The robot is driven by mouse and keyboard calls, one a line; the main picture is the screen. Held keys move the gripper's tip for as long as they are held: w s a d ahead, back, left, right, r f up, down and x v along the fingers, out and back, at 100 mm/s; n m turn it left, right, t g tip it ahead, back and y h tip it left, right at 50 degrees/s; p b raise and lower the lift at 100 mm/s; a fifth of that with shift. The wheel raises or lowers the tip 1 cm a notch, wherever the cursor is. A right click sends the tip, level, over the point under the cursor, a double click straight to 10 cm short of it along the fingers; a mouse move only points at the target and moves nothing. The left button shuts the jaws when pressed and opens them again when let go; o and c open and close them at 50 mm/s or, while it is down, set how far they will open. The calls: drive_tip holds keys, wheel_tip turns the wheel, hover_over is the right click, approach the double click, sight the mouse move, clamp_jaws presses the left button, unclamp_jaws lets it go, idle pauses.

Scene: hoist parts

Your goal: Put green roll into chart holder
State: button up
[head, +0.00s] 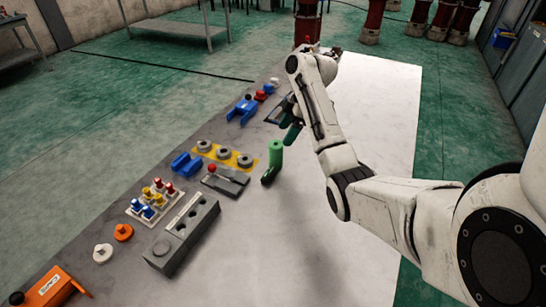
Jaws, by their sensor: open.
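A long grey block (190,228) with several round openings lies at the lower left and may be the chart holder. Its openings look empty. My gripper (289,126) is open, above and just behind the roll, apart from it as far as I can see. My wrist hides part of it.
Blue brackets (243,110) lie farther back. The pale tabletop (320,240) at right is clear.

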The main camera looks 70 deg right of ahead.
sight(278, 144)
drive_tip(key=x, duration=0.3)
drive_tip(key=shift+w+a+f+p, duration=0.1)
drive_tip(key=shift+f+p, duration=0.1)
drive_tip(key=shift+p, duration=0.15)
drive_tip(key=f, duration=0.1)
drive_tip(key=w+a+f, duration=0.1)
drive_tip(key=a+f, duration=0.1)
drive_tip(key=shift+w+f+p, duration=0.2)
drive_tip(key=shift+w+p, duration=0.15)
drive_tip(key=shift+p, duration=0.05)
drive_tip(key=shift+w+f, duration=0.15)
drive_tip(key=shift+f, duration=0.35)
drive_tip(key=shift+c, duration=0.5)
drive_tip(key=c, duration=1.1)
